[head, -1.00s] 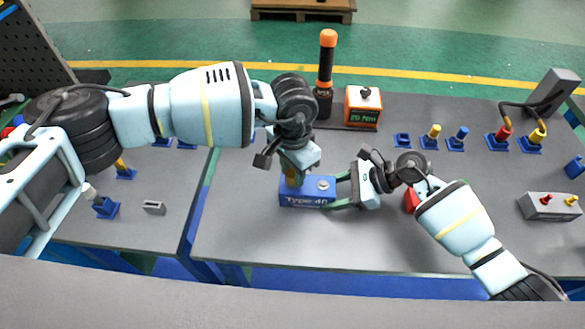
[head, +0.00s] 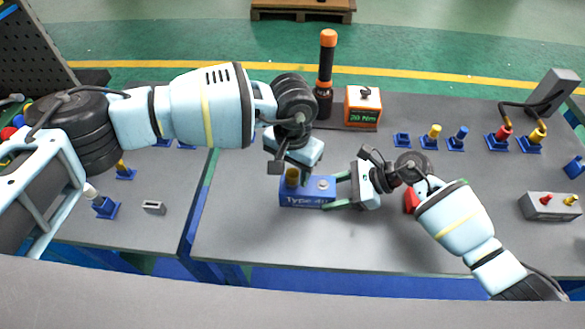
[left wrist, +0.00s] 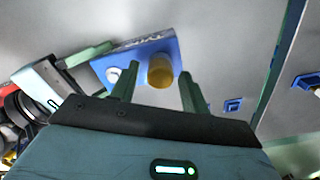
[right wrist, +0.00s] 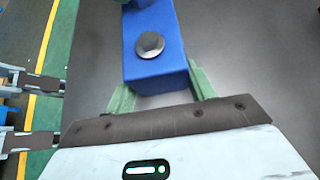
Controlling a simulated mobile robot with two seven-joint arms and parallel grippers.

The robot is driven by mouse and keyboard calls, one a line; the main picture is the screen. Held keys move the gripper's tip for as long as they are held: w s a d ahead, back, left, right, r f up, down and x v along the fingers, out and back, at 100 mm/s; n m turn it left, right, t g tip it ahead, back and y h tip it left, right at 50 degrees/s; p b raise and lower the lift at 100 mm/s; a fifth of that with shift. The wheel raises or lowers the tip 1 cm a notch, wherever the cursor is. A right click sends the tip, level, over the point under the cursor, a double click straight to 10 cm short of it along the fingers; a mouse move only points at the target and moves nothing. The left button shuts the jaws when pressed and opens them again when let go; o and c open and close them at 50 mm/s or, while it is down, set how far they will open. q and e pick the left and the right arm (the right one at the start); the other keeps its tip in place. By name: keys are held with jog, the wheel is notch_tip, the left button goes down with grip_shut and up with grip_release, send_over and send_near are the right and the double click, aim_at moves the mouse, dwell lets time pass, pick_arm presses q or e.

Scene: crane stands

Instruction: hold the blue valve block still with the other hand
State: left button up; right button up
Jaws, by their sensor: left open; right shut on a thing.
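The blue valve block (head: 306,193), marked "Type 40", lies on the grey bench top. A yellow knob (head: 292,177) stands up from its left end, and a silver round cap (head: 323,184) is at its right end. My right gripper (head: 340,190) is shut on the block's right end, with its green fingers on either side; the right wrist view shows the block (right wrist: 154,62) between them. My left gripper (head: 295,160) is open just above the knob. In the left wrist view the knob (left wrist: 160,70) shows beyond and between the open fingers, apparently untouched.
An orange-topped dark driver (head: 326,70) and an orange box with a green display (head: 363,107) stand behind. A red thing (head: 411,201) is partly hidden by my right arm. Blue-based fittings (head: 459,138) and a grey box (head: 550,206) are at right. The front bench is clear.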

pick_arm(q)
jog(key=shift+n, duration=0.8)
jog(key=n, duration=0.4)
jog(key=shift+n, duration=0.6)
jog(key=n, duration=0.4)
jog(key=shift+n, duration=0.4)
